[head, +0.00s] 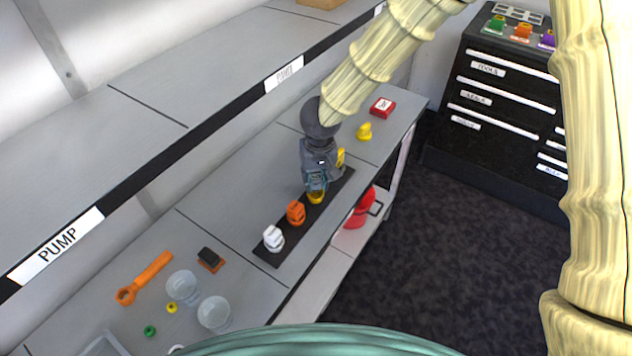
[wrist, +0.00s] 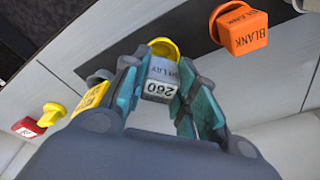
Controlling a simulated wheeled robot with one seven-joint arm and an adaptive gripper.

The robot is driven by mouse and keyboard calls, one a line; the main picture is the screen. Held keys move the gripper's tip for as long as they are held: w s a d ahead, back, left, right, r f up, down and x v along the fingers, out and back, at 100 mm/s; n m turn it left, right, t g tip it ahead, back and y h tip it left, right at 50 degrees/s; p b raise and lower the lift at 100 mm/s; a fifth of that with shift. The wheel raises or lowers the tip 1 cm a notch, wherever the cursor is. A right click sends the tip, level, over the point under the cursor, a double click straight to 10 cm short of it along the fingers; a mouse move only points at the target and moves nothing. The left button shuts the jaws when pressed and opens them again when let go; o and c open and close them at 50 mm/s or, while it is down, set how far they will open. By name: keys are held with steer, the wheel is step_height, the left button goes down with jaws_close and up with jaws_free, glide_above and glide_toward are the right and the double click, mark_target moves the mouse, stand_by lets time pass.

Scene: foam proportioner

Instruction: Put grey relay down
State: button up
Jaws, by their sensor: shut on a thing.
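The grey relay (wrist: 160,78), a small block with a label reading 260, is between the teal fingers of my gripper (wrist: 157,85) in the wrist view. My gripper is shut on it. A rounded yellow part (wrist: 163,48) shows just beyond the relay. In the head view my gripper (head: 316,183) is over the far half of the black strip (head: 270,255), with yellow showing just below the fingertips. The fingers hide the relay there. I cannot tell whether the relay touches the strip.
An orange block (head: 296,213) and a white block (head: 273,238) stand on the strip nearer me. A yellow block (head: 341,157) is close beside my gripper. A yellow knob (head: 364,131) and red box (head: 383,107) stand farther back. The shelf edge (head: 160,165) runs above left.

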steer(key=shift+f, duration=1)
steer(key=o, duration=1)
steer(key=shift+f, duration=0.1)
steer(key=shift+o, duration=0.2)
step_height(320, 180, up, 12)
steer(key=s, duration=0.1)
steer(key=shift+s+d+b, duration=0.25)
steer(key=shift+s+b, duration=0.05)
steer(key=shift+s, duration=0.05)
steer(key=shift+s, duration=0.1)
